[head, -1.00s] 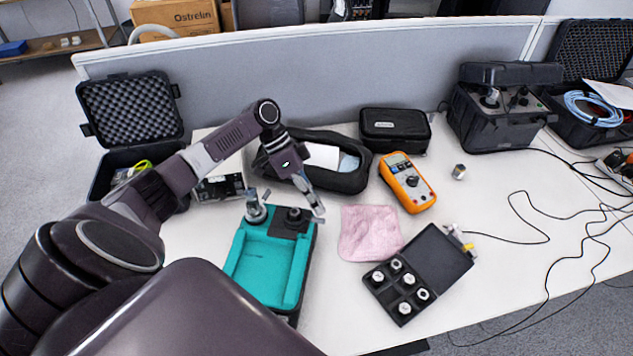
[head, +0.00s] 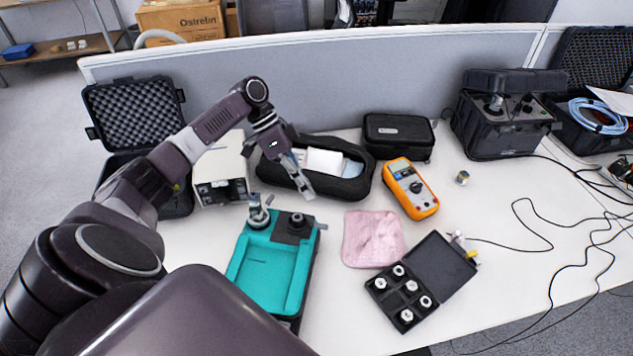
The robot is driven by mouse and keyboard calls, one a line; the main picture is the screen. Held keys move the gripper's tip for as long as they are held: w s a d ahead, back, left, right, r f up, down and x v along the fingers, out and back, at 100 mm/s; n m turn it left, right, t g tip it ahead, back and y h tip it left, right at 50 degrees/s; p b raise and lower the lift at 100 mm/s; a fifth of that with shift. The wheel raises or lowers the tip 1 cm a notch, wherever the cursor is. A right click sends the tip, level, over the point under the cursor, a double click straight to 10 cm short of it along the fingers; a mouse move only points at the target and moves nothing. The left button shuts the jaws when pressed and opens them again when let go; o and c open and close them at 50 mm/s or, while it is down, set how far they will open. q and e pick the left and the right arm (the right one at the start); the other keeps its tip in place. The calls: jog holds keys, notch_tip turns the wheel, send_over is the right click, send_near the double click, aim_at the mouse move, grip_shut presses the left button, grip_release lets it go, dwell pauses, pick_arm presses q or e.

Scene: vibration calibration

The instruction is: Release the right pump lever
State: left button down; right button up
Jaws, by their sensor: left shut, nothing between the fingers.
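A teal tray-like unit (head: 262,272) lies on the table in front of me. Its far end carries a silver round fitting (head: 258,214) on the left and a black block with a round knob (head: 296,222) on the right. A small light piece (head: 321,226) shows at that block's right edge; I cannot tell whether it is the right pump lever or what position it is in. My left gripper (head: 307,192) is shut and empty, above and beyond the black block, apart from it, in front of the open black pouch (head: 352,186). My right gripper is not in view.
A white instrument box (head: 220,170) stands behind the unit at left, beside an open foam-lined case (head: 135,112). To the right are a pink cloth (head: 372,238), an orange multimeter (head: 411,189) and a case of fittings (head: 440,265). Loose cables cross the right side.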

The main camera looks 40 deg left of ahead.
pick_arm(q)
jog(key=shift+v, duration=2.6)
